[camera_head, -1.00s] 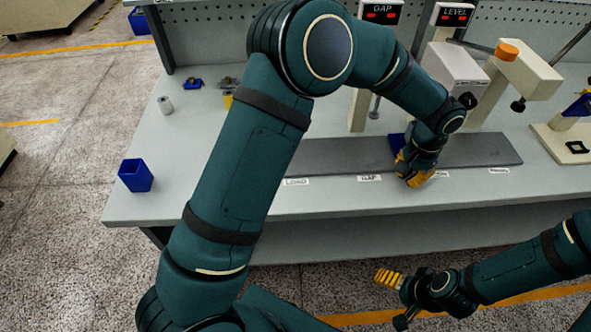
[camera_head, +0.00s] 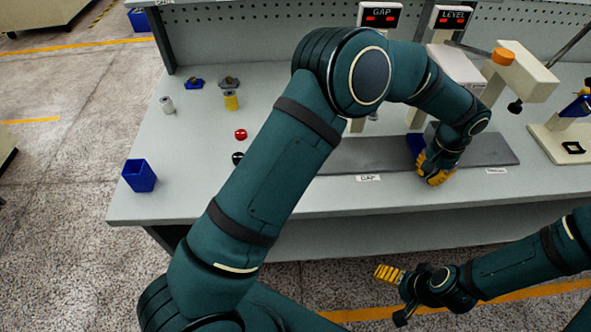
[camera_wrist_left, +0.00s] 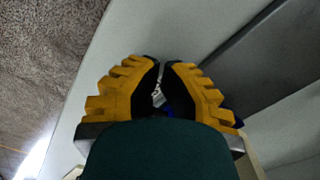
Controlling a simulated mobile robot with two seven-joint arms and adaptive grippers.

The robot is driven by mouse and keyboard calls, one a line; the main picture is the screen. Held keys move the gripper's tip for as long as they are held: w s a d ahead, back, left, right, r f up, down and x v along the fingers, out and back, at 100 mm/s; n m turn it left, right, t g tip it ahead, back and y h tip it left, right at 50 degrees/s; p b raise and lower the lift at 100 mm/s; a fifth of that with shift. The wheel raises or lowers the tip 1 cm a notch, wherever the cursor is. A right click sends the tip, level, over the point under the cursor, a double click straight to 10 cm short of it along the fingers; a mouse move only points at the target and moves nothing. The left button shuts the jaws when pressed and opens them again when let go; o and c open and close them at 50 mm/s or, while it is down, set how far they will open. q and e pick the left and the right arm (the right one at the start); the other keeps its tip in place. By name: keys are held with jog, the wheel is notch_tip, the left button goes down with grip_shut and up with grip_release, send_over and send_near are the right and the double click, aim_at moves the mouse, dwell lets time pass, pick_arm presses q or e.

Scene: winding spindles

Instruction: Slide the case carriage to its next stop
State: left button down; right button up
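The case carriage (camera_head: 415,143) shows as a small blue piece on the dark grey track (camera_head: 350,155), mostly hidden by my left wrist. My left gripper (camera_head: 435,178) is at the track's front edge, against the carriage, between the GAP label (camera_head: 368,178) and the rightmost label (camera_head: 496,170). In the left wrist view its yellow-backed fingers (camera_wrist_left: 168,68) are nearly together, with a thin silvery part and a bit of blue between them. The exact contact is dark and partly hidden. My right gripper (camera_head: 395,296) is open and empty, in front of the bench.
The GAP (camera_head: 380,16) and LEVEL (camera_head: 452,17) displays stand behind the track. A beige stand with an orange knob (camera_head: 504,56) rises at the right. A blue bin (camera_head: 139,175) and small spindle parts (camera_head: 231,100) sit at the left. My left arm crosses the track's left part.

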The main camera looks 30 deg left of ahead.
pick_arm(q)
jog(key=shift+d+r, duration=0.1)
jog(key=shift+r, duration=0.05)
jog(key=shift+r+p, duration=0.5)
jog(key=shift+r, duration=0.1)
jog(key=r+p, duration=0.2)
jog(key=r, duration=0.1)
jog(key=a+r+p, duration=0.1)
jog(key=r, duration=0.1)
jog(key=shift+s+r, duration=0.25)
